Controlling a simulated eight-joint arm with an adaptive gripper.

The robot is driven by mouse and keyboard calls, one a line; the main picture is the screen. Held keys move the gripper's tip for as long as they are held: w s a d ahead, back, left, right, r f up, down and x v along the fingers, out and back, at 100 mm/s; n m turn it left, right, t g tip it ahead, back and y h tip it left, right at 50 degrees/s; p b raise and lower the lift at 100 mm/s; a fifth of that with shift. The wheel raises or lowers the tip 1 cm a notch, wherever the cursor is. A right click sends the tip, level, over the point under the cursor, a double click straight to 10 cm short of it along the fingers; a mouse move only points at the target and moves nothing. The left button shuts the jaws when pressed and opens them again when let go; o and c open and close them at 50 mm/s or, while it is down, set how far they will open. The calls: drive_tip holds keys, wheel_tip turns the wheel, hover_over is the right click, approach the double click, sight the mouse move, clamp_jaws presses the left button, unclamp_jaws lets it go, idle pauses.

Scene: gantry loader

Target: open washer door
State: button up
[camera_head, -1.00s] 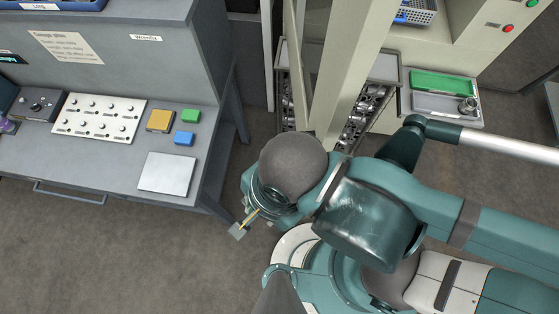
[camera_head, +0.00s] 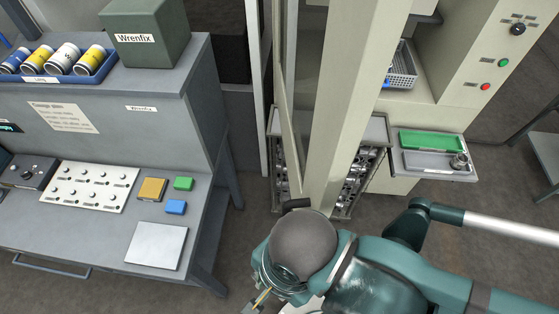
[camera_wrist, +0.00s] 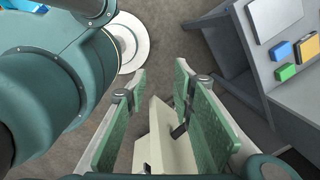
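The tall cream washer door (camera_head: 352,95) stands upright at the middle of the head view. A black handle (camera_head: 297,203) sticks out near its lower end. In the wrist view the cream door part (camera_wrist: 155,140) and the black handle (camera_wrist: 180,128) show between the fingers. My gripper (camera_wrist: 160,75) is open, with green pads apart and nothing held. I cannot tell whether the handle is between the pads or beyond them.
A grey bench (camera_head: 200,235) with a button panel (camera_head: 90,194) and coloured blocks stands at the left. Below the door is a tray of metal parts (camera_head: 372,160). A ledge with a green pad (camera_head: 432,141) is at the right. Floor between is clear.

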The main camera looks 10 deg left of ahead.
drive_tip(key=shift+f, duration=0.1)
drive_tip(key=d+f+n+g+y+b, duration=0.1)
drive_tip(key=d+f+n+b, duration=0.25)
drive_tip(key=f+b, duration=0.55)
drive_tip(key=d+f+n+b, duration=0.3)
drive_tip(key=f+n+b, duration=0.2)
drive_tip(key=f+b, duration=0.4)
drive_tip(key=w+d+f+n+t+b, duration=0.1)
drive_tip(key=w+d+f+n+b, duration=0.45)
drive_tip(key=d+n, duration=0.2)
drive_tip(key=w+d+r+m+t+h+p, duration=0.1)
drive_tip(key=w+d+r+m+t+p, duration=0.2)
drive_tip(key=w+r, duration=0.9)
drive_tip(key=w+d+r+m+t+h+p, duration=0.1)
drive_tip(key=w+d+r+m+t+p, duration=0.3)
drive_tip(key=w+r+p, duration=0.5)
drive_tip(key=w+d+r+m, duration=0.2)
drive_tip(key=w+d+r, duration=0.1)
drive_tip(key=w, duration=0.1)
drive_tip(key=shift+d, duration=0.2)
